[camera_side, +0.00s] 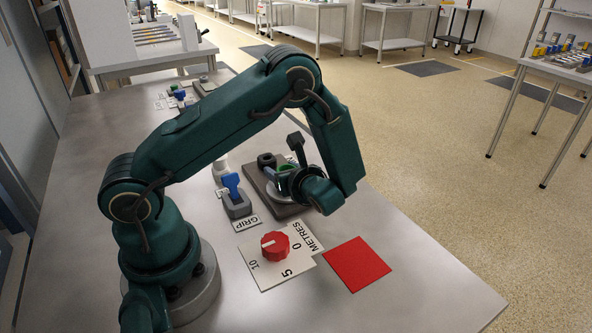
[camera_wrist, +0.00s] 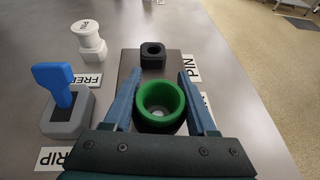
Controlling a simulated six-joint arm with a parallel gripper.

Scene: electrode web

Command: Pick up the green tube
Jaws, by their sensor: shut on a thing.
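The green tube (camera_wrist: 160,88) is a short hollow cup with a thick green rim and a dark lower part. In the wrist view it sits between the two blue fingers of my gripper (camera_wrist: 160,77), which are shut on it. In the side view a bit of the green tube (camera_side: 287,168) shows at my gripper (camera_side: 286,180), above a dark base plate (camera_side: 262,192). The arm hides part of it. I cannot tell whether its bottom touches the plate.
A black socket (camera_wrist: 152,55) stands on the plate beyond the tube. To the left are a blue lever (camera_wrist: 54,82) on a grey block and a white PIN knob (camera_wrist: 88,40). A red dial (camera_side: 274,245) and a flat red square (camera_side: 357,264) are nearer the front.

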